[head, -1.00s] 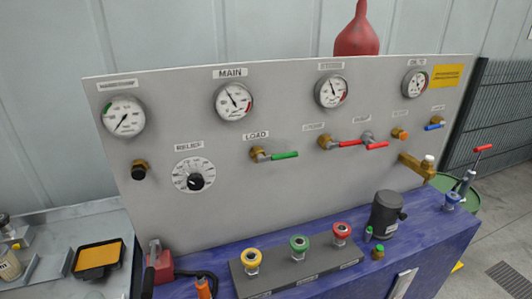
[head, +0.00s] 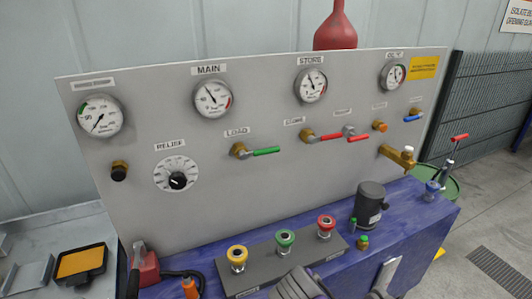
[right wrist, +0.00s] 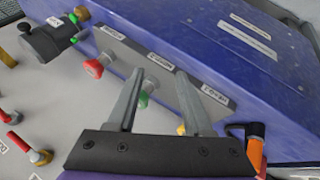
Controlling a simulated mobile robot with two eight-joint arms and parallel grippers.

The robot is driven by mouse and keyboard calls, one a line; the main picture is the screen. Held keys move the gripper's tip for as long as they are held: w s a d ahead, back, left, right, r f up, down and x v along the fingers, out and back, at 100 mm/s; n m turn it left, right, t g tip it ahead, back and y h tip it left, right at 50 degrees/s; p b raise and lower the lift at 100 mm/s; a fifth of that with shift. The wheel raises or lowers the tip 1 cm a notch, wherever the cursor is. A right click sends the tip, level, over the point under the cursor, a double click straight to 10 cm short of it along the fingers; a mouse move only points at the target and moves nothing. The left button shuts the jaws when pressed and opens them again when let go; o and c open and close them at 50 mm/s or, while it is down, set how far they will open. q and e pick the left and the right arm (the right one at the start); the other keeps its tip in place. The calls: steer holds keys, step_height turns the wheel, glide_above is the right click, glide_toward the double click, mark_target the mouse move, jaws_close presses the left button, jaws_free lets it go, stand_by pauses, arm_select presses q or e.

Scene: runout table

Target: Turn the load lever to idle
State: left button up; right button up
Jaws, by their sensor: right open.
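The load lever (head: 265,151) has a green handle on a brass valve (head: 239,151), below the LOAD label (head: 237,132) on the grey panel (head: 210,205). Its handle points right, about level. I cannot make out the lever in the right wrist view. My right gripper (right wrist: 160,72) is open, with nothing between its fingertips that I can see it holding. In the right wrist view the fingers reach over the button box, with the green button behind them. A grey part of my right arm shows at the bottom of the head view. My left gripper is not in view.
A black box (head: 262,266) with yellow (head: 237,254), green (head: 285,238) and red (head: 325,224) buttons stands on the blue bench (head: 430,212) below the lever. Red-handled levers (head: 330,136) sit right of it. A dark cylinder (head: 368,202) stands farther right.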

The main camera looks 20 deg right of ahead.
steer(key=w+r+n+t+h, duration=0.2)
steer(key=w+r+n+h, duration=0.1)
steer(key=w+r, duration=0.65)
steer(key=n+t+h, duration=0.4)
steer(key=n+t, duration=0.1)
glide_toward(266, 152)
steer(key=x, duration=1.1)
steer(key=shift+w+f, duration=0.1)
steer(key=shift+c, duration=0.2)
jaws_close()
